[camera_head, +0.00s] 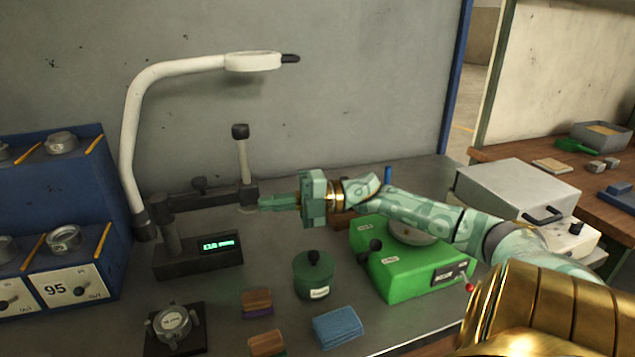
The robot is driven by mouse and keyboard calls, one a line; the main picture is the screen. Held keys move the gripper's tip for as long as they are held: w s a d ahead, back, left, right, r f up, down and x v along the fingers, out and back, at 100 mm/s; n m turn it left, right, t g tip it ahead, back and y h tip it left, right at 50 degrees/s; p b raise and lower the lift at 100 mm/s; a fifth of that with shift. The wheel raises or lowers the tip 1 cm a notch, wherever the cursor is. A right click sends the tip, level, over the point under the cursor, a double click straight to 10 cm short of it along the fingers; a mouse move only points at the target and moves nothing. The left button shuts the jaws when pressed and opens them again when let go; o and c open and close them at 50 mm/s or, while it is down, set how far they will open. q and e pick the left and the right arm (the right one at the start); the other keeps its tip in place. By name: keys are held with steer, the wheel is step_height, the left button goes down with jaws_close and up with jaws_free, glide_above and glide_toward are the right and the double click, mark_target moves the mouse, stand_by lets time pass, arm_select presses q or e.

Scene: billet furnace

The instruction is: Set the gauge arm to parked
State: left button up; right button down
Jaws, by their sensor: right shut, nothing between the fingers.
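The gauge stands at the left middle of the bench, with a black base (198,258) and a lit green display. Its dark gauge arm (210,199) runs level from a post on the left to a block at its right end. A pale upright rod with a black knob (240,131) rises from that end. My right gripper (262,203) comes in from the right and is shut, with its fingertips at the block end of the arm. Nothing shows between the fingers; I cannot tell whether they touch the block. My left gripper is out of view.
A white lamp (128,130) arches over the gauge. A blue rack (50,205) stands left. In front are a green pot (313,278), a blue cloth (338,327), a small dial device (172,325) and brushes (257,303). A green machine (400,270) stands under my right arm.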

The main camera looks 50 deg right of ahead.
arm_select(q)
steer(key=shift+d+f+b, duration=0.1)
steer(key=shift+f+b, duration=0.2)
steer(key=shift+b, duration=0.05)
arm_select(e)
steer(key=s+d, duration=0.2)
steer(key=d, duration=0.7)
steer(key=shift+s+d+f, duration=0.15)
steer(key=shift+s+d, duration=0.05)
steer(key=shift+d, duration=0.05)
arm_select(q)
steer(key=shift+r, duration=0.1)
